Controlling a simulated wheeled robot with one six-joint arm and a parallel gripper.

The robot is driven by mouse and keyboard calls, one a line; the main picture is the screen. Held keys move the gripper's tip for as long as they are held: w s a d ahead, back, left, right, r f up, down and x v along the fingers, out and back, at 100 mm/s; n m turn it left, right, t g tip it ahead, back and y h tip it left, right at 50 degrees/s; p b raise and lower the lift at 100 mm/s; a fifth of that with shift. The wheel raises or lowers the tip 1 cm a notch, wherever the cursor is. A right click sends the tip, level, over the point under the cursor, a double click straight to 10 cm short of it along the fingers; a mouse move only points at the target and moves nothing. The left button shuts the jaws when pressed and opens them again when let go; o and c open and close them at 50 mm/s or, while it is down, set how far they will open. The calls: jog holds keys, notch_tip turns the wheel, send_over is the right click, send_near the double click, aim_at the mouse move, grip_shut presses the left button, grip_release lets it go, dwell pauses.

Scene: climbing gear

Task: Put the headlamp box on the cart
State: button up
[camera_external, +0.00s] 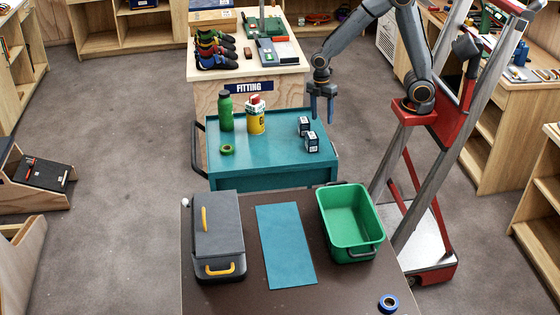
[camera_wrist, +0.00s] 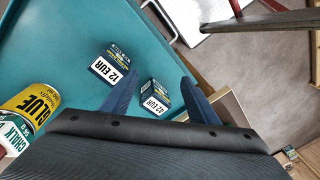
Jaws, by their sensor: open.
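Two small dark boxes with white price labels stand apart on the teal cart (camera_external: 262,172): a rear box (camera_external: 304,125) and a front box (camera_external: 311,142). In the wrist view one is labelled 12 EUR (camera_wrist: 112,64) and the other 42 EUR (camera_wrist: 155,98). I cannot tell which is the headlamp box. My gripper (camera_external: 322,120) is open and empty, pointing down near the cart's right side, just right of the boxes. In the wrist view the 42 EUR box shows between my blue fingers (camera_wrist: 160,82), with the 12 EUR box to the left.
A green bottle (camera_external: 225,111), a yellow glue tin (camera_external: 256,121) and a green tape roll (camera_external: 227,149) are on the cart's left half. The brown table (camera_external: 250,300) in front holds a grey case (camera_external: 218,225), a teal mat (camera_external: 285,245) and a green bin (camera_external: 350,215). The cart's front middle is clear.

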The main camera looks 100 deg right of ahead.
jog(key=s+a+f+m+t+h, duration=0.1)
jog(key=s+a+f+m, duration=0.1)
jog(key=s+a+m, duration=0.5)
jog(key=shift+s+m+h, duration=0.25)
jog(key=shift+m+h, duration=0.05)
jog(key=shift+m, duration=0.4)
dwell(0.5)
